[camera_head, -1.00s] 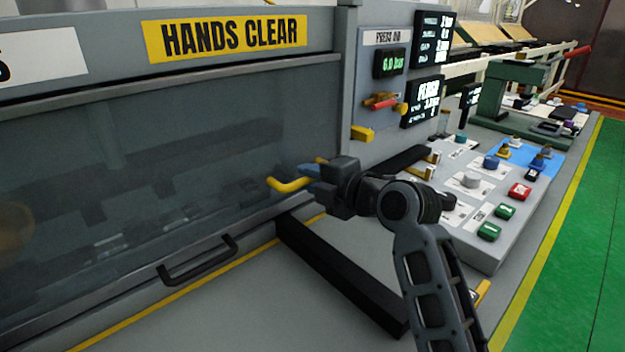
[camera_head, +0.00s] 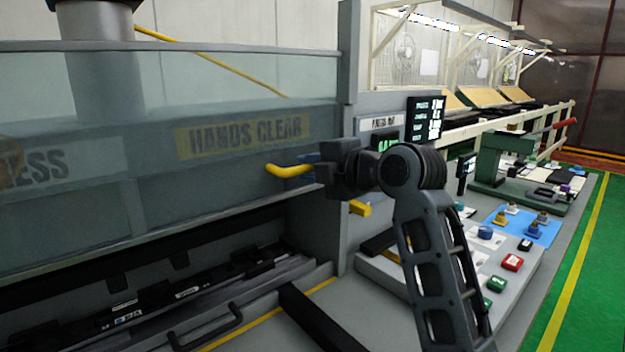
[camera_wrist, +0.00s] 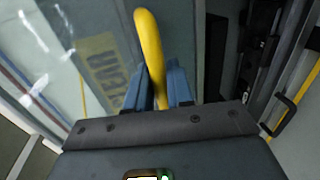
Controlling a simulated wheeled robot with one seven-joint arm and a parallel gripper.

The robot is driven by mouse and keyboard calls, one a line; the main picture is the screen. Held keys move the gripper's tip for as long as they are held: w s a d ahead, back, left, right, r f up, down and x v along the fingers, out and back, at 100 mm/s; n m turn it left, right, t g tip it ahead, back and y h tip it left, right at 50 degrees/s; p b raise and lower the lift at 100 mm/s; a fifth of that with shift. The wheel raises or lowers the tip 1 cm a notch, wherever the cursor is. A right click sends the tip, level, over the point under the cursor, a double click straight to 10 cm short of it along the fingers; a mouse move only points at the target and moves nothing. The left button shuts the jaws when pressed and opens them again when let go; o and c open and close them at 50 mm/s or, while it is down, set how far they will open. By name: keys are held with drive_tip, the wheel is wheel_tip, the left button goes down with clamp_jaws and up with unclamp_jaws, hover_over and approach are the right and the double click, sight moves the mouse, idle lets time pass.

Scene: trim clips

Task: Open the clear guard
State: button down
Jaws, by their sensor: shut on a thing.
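The clear guard (camera_head: 80,215) of the press stands raised, in front of the "HANDS CLEAR" sign, which shows through it. Below its lower edge is a dark open gap. A yellow handle (camera_head: 288,170) sticks out at the guard's right side. My gripper (camera_head: 308,165) is shut on this handle, its blue fingers mostly hidden behind the gripper body. In the wrist view, the yellow handle (camera_wrist: 150,50) passes between my gripper's blue fingers (camera_wrist: 160,88), and the guard (camera_wrist: 60,50) lies to the left.
A black tool with labels (camera_head: 150,305) lies inside the gap. A black fixed pull bar (camera_head: 205,330) is on the front below. A panel with coloured buttons (camera_head: 470,265) and a green hand press (camera_head: 515,165) stand to the right. Green floor (camera_head: 590,270) is open at far right.

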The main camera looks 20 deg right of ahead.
drive_tip(key=shift+r, duration=0.15)
drive_tip(key=c, duration=1.1)
unclamp_jaws()
drive_tip(key=shift+c, duration=0.2)
drive_tip(key=b+v, duration=0.1)
drive_tip(key=v, duration=0.6)
drive_tip(key=shift+s+b, duration=0.35)
drive_tip(key=shift+d, duration=0.1)
